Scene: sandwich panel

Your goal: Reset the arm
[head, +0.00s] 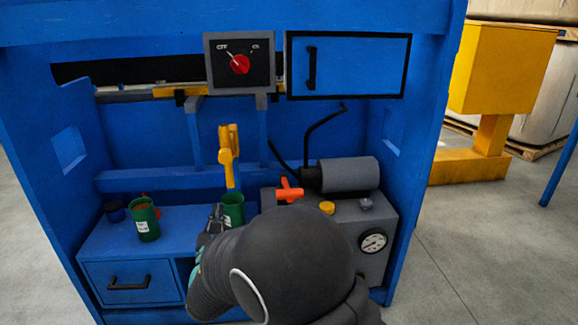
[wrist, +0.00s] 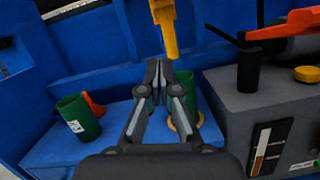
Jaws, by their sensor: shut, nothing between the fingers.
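My gripper (wrist: 157,72) is shut and empty, with its fingertips together in the wrist view. In the head view my own dark arm covers much of the lower middle, and the gripper (head: 210,228) shows only in part beyond it. The gripper is over the blue bench, just beside a green cup (head: 232,210). That cup (wrist: 188,92) is partly behind the right finger in the wrist view, and I cannot tell whether they touch. A second green cup (head: 144,222) with a white label stands farther left, clear of the gripper.
A yellow handle (head: 229,150) hangs above the nearer cup. A grey box (head: 383,215) with a gauge, an orange handle (head: 289,190) and a grey cylinder (head: 350,174) stands on the right. A knob panel (head: 225,78), blue door (head: 360,65) and drawer (head: 131,283) surround the bench.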

